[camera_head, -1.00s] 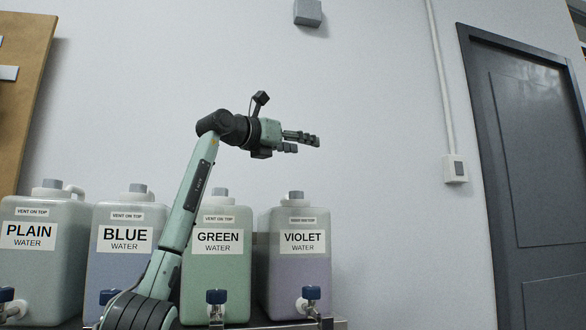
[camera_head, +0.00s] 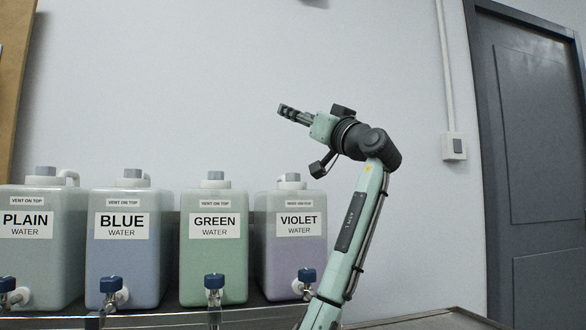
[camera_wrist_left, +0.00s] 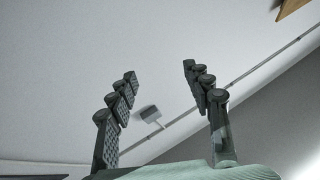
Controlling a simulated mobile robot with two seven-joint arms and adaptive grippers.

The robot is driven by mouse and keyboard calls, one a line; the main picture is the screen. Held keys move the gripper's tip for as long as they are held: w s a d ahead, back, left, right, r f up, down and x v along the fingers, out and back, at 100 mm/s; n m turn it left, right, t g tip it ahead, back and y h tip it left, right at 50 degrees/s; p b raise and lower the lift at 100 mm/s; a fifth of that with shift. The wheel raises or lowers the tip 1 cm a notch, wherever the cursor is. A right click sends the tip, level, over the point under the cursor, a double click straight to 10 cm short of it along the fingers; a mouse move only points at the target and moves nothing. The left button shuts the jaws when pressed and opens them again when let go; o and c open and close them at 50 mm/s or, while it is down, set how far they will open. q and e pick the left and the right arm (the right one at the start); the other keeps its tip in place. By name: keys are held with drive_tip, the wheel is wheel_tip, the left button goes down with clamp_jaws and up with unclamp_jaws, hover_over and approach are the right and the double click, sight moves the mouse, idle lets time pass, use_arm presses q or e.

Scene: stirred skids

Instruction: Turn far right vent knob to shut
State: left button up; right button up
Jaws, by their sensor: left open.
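The violet water container (camera_head: 291,255) is the rightmost of the row in the head view. Its grey vent knob (camera_head: 292,178) sits on the white cap on top; its pointing direction is too small to read. My left gripper (camera_head: 283,111) is above this knob, well clear of it, with its fingers pointing left and slightly up. In the left wrist view my left gripper (camera_wrist_left: 158,70) has its fingers spread with nothing between them. No vent knob shows in that view. My right gripper is not in view.
Left of the violet container stand the green (camera_head: 214,265), blue (camera_head: 128,265) and plain (camera_head: 45,255) water containers, with blue-handled taps in front. A grey wall is behind, with a switch box (camera_head: 454,146) and a dark door (camera_head: 530,160) at the right. The wall above the containers is clear.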

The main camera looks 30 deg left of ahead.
sight(296, 174)
use_arm(q)
drive_tip(key=f+h, duration=0.1)
drive_tip(key=f, duration=0.3)
drive_tip(key=w+d+f+h, duration=0.1)
drive_tip(key=f+h, duration=0.1)
drive_tip(key=f, duration=0.2)
drive_tip(key=w+f+g+h, duration=0.1)
drive_tip(key=f+h, duration=0.1)
drive_tip(key=f, duration=0.2)
drive_tip(key=shift+w+d, duration=0.1)
drive_tip(key=shift+d, duration=0.2)
drive_tip(key=x, duration=0.3)
drive_tip(key=p+x, duration=0.1)
drive_tip(key=x, duration=0.3)
drive_tip(key=shift+w+a+f+p, duration=0.1)
drive_tip(key=shift+a+f+p, duration=0.1)
drive_tip(key=shift+a+p, duration=0.1)
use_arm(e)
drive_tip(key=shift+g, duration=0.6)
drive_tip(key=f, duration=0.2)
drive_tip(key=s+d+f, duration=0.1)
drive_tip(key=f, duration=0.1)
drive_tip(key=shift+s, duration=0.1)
use_arm(q)
clamp_jaws()
drive_tip(key=shift+h, duration=0.3)
